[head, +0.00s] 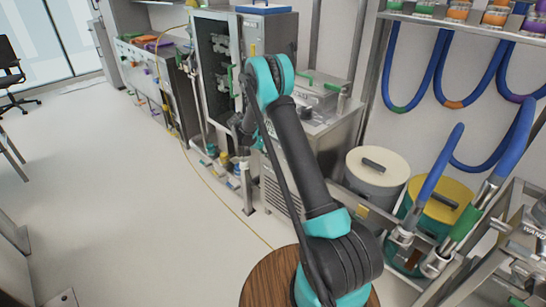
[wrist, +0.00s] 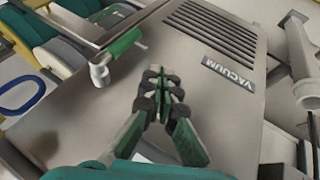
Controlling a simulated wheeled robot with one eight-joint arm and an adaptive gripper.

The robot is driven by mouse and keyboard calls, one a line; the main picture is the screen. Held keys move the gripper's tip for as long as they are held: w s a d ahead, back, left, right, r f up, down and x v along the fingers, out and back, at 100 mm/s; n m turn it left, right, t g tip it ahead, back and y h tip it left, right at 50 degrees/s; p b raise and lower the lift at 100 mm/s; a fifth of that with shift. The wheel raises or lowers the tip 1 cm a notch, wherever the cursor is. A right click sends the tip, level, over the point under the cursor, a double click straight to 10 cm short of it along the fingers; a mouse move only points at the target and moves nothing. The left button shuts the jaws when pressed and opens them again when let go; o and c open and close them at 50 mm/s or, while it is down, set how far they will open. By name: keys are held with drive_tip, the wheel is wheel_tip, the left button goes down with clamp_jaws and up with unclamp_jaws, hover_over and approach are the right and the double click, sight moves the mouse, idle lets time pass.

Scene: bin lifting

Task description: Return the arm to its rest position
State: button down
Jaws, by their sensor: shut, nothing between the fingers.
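My arm (head: 305,150), black with teal joints, rises from the round wooden-topped base at the bottom of the head view and bends at a high elbow. Beyond the elbow it folds down, and my gripper is mostly hidden there behind the arm. In the wrist view my gripper (wrist: 160,78) has its dark green and black fingers together, shut and empty. It is in front of a grey metal machine (wrist: 215,100) labelled VACUUM; the picture does not show whether they touch.
A steel cabinet (head: 215,70) and a metal machine (head: 315,115) stand beyond my arm. Bins with a cream lid (head: 377,167) and a yellow lid (head: 440,200) stand close on the right, by a rack with blue hoses (head: 440,65). The floor (head: 130,190) on the left is open.

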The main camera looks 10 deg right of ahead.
drive_tip(key=s+d+r+n+t+y, duration=0.1)
drive_tip(key=s+d+r+n+y, duration=0.15)
drive_tip(key=s+r, duration=0.6)
drive_tip(key=s+d+r+n+t+y, duration=0.1)
drive_tip(key=s+d+r+n+y, duration=0.15)
drive_tip(key=s+r, duration=0.6)
drive_tip(key=s+a+f+n+t+y, duration=0.1)
drive_tip(key=s+n, duration=0.1)
drive_tip(key=s, duration=1)
drive_tip(key=s+a+f+n+t+y, duration=0.1)
drive_tip(key=s+n, duration=0.1)
drive_tip(key=s, duration=0.9)
drive_tip(key=shift+s+n+t, duration=0.3)
drive_tip(key=shift+s+n, duration=0.05)
drive_tip(key=shift+n, duration=0.05)
drive_tip(key=shift+d, duration=0.1)
